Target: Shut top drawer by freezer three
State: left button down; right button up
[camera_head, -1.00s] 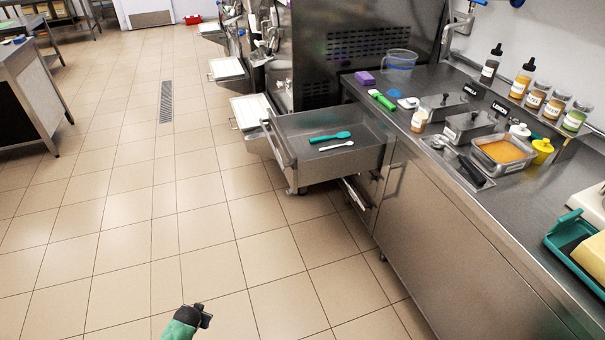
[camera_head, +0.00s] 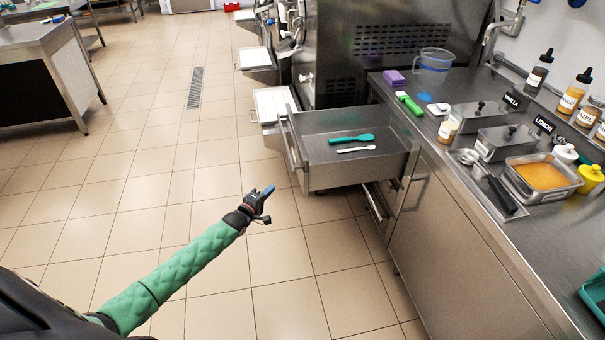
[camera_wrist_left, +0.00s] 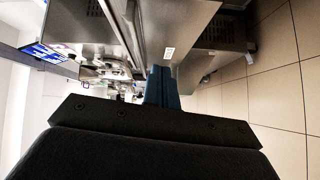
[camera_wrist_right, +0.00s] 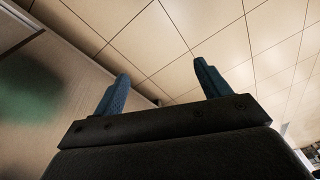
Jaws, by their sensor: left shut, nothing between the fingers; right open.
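The top drawer (camera_head: 345,176) is pulled out from the steel counter beside the freezer. It holds a teal spatula (camera_head: 352,139) and a white spoon (camera_head: 356,149). Its bar handle (camera_head: 292,146) is on its left end. My left gripper (camera_head: 268,191) is shut and empty in front of the drawer, lower left of the handle and apart from it in the picture. Its closed fingers (camera_wrist_left: 162,88) show in the left wrist view. My right gripper (camera_wrist_right: 161,86) is open and empty over floor tiles in the right wrist view; the head view does not show it.
The freezer (camera_head: 385,50) stands behind the drawer, with white trays (camera_head: 274,104) jutting out on its left. The counter (camera_head: 460,215) carries a jug (camera_head: 434,60), bottles and metal pans. The tiled floor (camera_head: 120,180) left of the drawer is free.

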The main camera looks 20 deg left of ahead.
pick_arm(q)
jog(key=w+d+n+p, duration=0.1)
jog(key=w+d+p, duration=0.3)
jog(key=w, duration=0.8)
jog(key=shift+d+r+n, duration=0.25)
jog(key=shift+d+n, duration=0.15)
jog(key=shift+d, duration=0.2)
pick_arm(e)
jog(key=s+d+f, duration=0.2)
jog(key=s+f, duration=0.1)
jog(key=f, duration=1.3)
jog(key=shift+s+f, duration=0.2)
jog(key=shift+f, duration=0.2)
pick_arm(q)
jog(key=shift+d, duration=0.1)
pick_arm(e)
jog(key=shift+f, duration=0.1)
